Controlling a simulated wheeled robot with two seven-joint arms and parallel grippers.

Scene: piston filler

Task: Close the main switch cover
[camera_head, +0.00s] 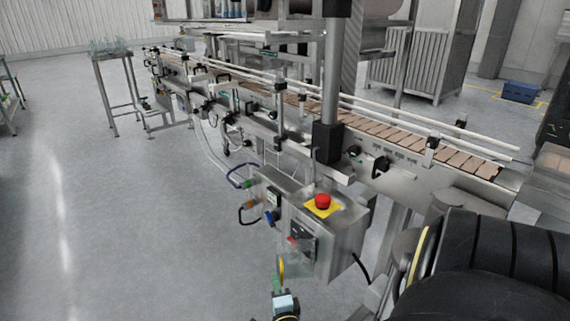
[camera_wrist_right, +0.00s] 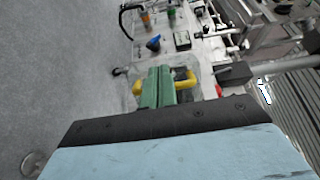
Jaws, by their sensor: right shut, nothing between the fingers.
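The main switch (camera_head: 301,241), dark with a red part, sits on the front of a steel control box (camera_head: 343,243). A see-through cover (camera_head: 304,264) with a yellow handle (camera_head: 281,268) stands out from the box beside the switch, so it looks open. My right gripper (camera_head: 277,284) is at the cover's handle, at the bottom of the head view. In the right wrist view its green fingers (camera_wrist_right: 158,87) are together and empty, overlapping the yellow handle (camera_wrist_right: 184,81). I cannot tell whether they touch it. My left gripper is not in view.
A red emergency button (camera_head: 322,201) on a yellow plate tops the box. A blue knob (camera_wrist_right: 153,43) and connectors with hoses are beside it. The conveyor (camera_head: 375,128) runs behind. The floor (camera_head: 120,220) at left is clear.

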